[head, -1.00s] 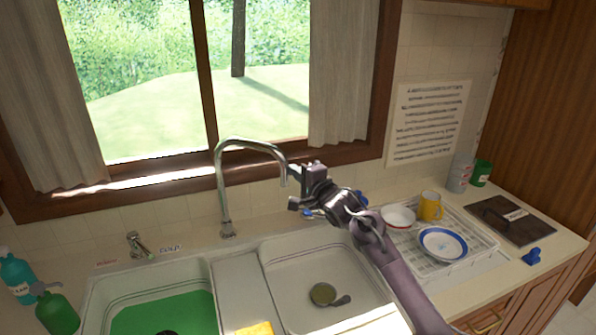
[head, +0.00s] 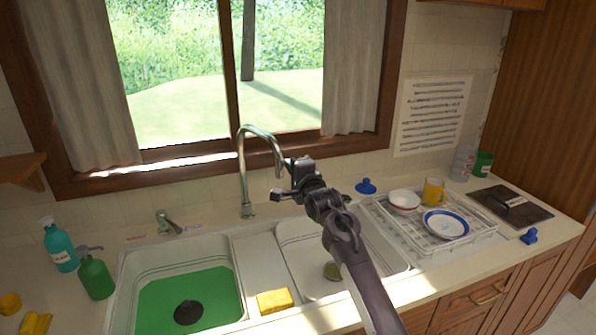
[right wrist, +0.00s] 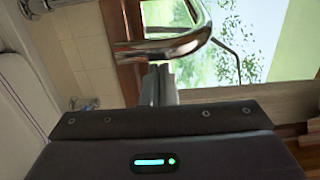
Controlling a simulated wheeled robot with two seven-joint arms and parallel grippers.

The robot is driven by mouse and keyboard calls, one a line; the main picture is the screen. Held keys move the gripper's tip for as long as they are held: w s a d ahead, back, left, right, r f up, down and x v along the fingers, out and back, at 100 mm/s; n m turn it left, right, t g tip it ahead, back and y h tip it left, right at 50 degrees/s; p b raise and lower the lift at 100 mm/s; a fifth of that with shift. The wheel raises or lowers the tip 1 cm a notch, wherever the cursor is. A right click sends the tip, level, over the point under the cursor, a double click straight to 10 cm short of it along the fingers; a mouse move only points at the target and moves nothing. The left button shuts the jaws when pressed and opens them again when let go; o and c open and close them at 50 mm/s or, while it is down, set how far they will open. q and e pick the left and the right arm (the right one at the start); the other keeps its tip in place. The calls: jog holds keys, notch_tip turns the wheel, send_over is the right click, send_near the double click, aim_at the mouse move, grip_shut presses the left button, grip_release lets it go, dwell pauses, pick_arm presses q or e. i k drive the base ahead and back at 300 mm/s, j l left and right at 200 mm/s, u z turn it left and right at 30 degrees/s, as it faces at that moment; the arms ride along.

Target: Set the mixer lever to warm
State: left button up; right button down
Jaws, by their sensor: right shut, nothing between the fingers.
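The mixer lever (head: 170,224) is a small metal handle on the back ledge of the sink, at left in the head view. It slants toward the lower right, and small labels lie on both sides, a reddish one at left. It seems to show small in the right wrist view (right wrist: 82,103). My right gripper (head: 277,193) is shut and empty by the down-turned end of the arched spout (head: 243,170), well right of the lever. In the right wrist view its fingers (right wrist: 159,72) are close under the spout tube (right wrist: 170,46). My left gripper is not seen.
The green-floored left basin (head: 215,285) is in front of the lever. A teal bottle (head: 60,248) and green dispenser (head: 95,275) stand at left. A yellow sponge (head: 274,301) lies between the basins. A dish rack (head: 400,228) stands at right.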

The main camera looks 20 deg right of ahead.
aim_at(161, 215)
jog(key=j, duration=0.65)
jog(key=i+j, duration=0.1)
jog(key=j, duration=0.6)
jog(key=k+l, duration=0.1)
jog(key=k, duration=0.2)
